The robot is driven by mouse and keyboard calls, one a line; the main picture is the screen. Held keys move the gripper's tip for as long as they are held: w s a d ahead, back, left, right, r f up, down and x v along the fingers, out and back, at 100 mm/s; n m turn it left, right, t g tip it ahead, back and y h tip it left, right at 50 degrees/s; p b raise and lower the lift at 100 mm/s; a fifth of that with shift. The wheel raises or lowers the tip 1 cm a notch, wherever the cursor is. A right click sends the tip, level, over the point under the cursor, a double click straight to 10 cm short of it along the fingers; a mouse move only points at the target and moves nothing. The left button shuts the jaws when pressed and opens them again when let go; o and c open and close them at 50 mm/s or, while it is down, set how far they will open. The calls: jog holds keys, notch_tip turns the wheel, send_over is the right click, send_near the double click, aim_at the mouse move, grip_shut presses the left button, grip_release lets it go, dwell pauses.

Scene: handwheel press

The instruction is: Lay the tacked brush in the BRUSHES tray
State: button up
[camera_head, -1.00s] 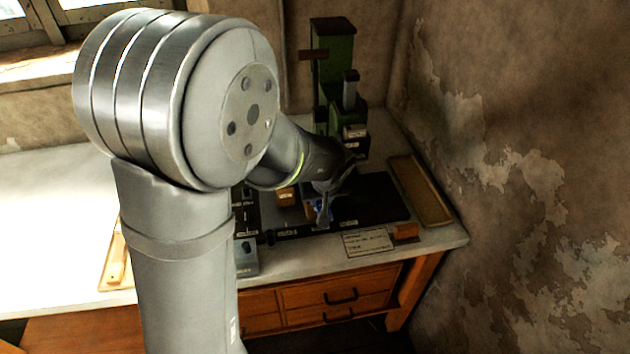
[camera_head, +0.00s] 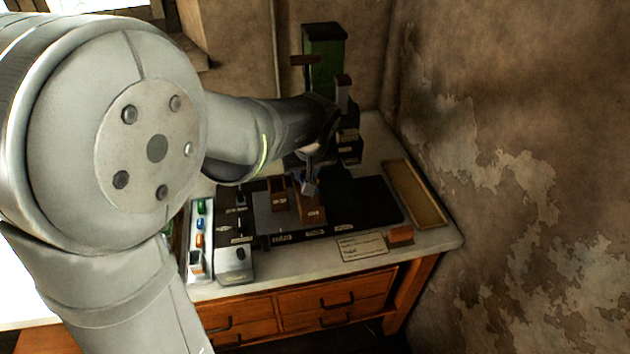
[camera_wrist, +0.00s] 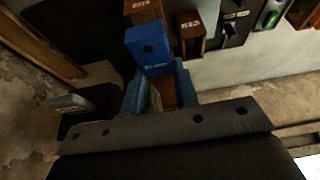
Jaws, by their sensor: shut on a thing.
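My gripper (camera_wrist: 160,92) has its two blue fingers closed on a piece in the wrist view. The labels are too small to read, so I cannot tell which container is the BRUSHES tray.
The green press (camera_head: 323,55) stands at the back. A black mat (camera_head: 365,200) and a shallow wooden tray (camera_head: 416,195) lie to the right. A card (camera_head: 362,246) and a small orange-brown block (camera_head: 401,235) lie along the front edge. A grey box (camera_head: 234,263) stands at left.

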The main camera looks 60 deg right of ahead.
jog(key=w+a+f+n+y, duration=0.1)
jog(key=w+a+n, duration=0.1)
jog(key=w+a, duration=0.5)
jog(key=w+a+f+n, duration=0.1)
jog(key=w+a+n, duration=0.15)
jog(key=w, duration=0.85)
jog(key=w+a+f+n+y, duration=0.1)
jog(key=w+a, duration=0.5)
jog(key=w, duration=0.2)
jog(key=w+a+f+n+y, duration=0.1)
jog(key=w+a, duration=0.3)
jog(key=a, duration=0.5)
jog(key=w+a+f+n+t, duration=0.15)
jog(key=w+a, duration=0.25)
jog(key=a, duration=0.4)
jog(key=w+a+f+n+g+y, duration=0.15)
jog(key=w+a, duration=0.25)
jog(key=a, duration=0.5)
jog(key=s+d+f+m+h, duration=0.1)
jog(key=s+d+f+m, duration=0.1)
jog(key=s+m, duration=0.1)
jog(key=s+d+f+m+h, duration=0.2)
jog(key=s+m, duration=0.1)
jog(key=s+d+f+m+h, duration=0.1)
jog(key=s+d+f+m, duration=0.1)
jog(key=s+m, duration=0.1)
jog(key=shift+s+d+m+h, duration=0.1)
jog(key=shift+d+m+h, duration=0.2)
jog(key=shift+m, duration=0.15)
jog(key=shift+f, duration=1.35)
